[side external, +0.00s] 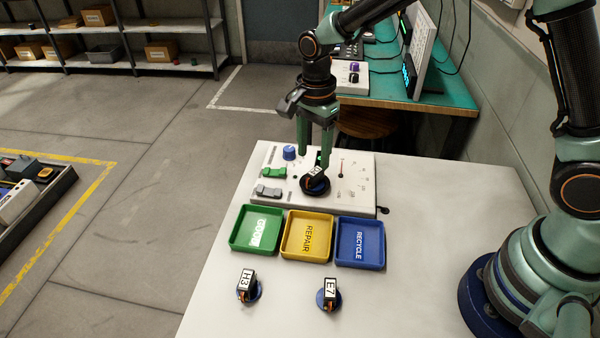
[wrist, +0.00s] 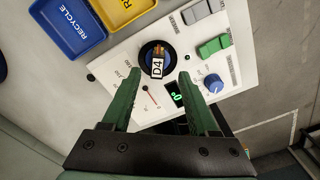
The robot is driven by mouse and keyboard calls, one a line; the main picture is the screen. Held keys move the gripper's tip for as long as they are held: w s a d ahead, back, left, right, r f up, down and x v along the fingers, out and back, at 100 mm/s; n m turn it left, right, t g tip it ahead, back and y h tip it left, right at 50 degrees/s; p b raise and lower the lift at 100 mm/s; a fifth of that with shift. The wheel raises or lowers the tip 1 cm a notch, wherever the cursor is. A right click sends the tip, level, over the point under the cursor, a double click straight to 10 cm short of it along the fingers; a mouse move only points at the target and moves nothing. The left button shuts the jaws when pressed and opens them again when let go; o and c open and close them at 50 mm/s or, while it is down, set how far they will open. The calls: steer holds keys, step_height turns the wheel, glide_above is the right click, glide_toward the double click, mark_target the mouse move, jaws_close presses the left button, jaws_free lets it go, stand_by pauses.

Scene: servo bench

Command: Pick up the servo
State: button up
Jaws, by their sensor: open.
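A small black servo with a white label reading D4 (wrist: 158,67) sits on a round dark mount on the white test panel (side external: 335,200). It also shows in the side view (side external: 316,180), partly covered by my gripper. My gripper (side external: 315,150) points down just behind the servo. In the wrist view my gripper's two green fingers (wrist: 160,90) are apart with nothing between them, and the servo lies just beyond their tips. Two more servos, labelled H3 (side external: 246,283) and E7 (side external: 330,290), stand on blue round mounts at the front of the table.
Green (side external: 256,229), yellow REPAIR (side external: 307,236) and blue RECYCLE (side external: 360,243) trays stand in a row in front of the panel. The panel carries a blue knob (side external: 290,152), green and grey switches and a small green-lit display (wrist: 178,95). The white table's right part is clear.

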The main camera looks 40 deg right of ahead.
mark_target(314, 172)
steer(key=shift+s+f, duration=0.2)
steer(key=shift+f, duration=2.7)
jaws_close()
